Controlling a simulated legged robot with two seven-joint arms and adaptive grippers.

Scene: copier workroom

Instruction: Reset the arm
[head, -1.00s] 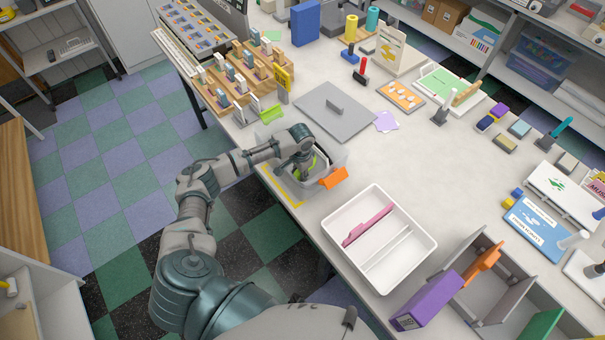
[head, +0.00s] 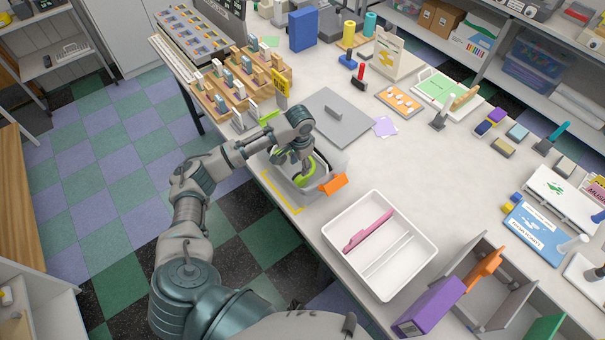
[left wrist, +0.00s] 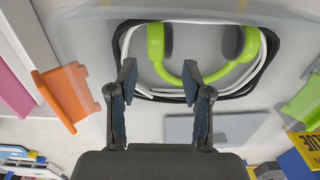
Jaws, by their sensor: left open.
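My left gripper (head: 305,172) is above the clear bin (head: 324,158) near the table's left edge. In the left wrist view my left gripper (left wrist: 158,80) is open, its two fingers apart with nothing between them. Beyond its fingertips, a lime green headset (left wrist: 200,82) lies in the bin with black and white cables (left wrist: 122,40) looped around it. The headset's green band (head: 305,182) also shows in the head view just below the gripper. My right gripper is not in view.
A white divided tray (head: 405,286) with a pink divider stands to the right of the bin. An orange clip (head: 334,185) sits on the bin's side. A grey lid (head: 342,120) lies behind it. Wooden racks (head: 240,82) stand at the far left. The table's middle is clear.

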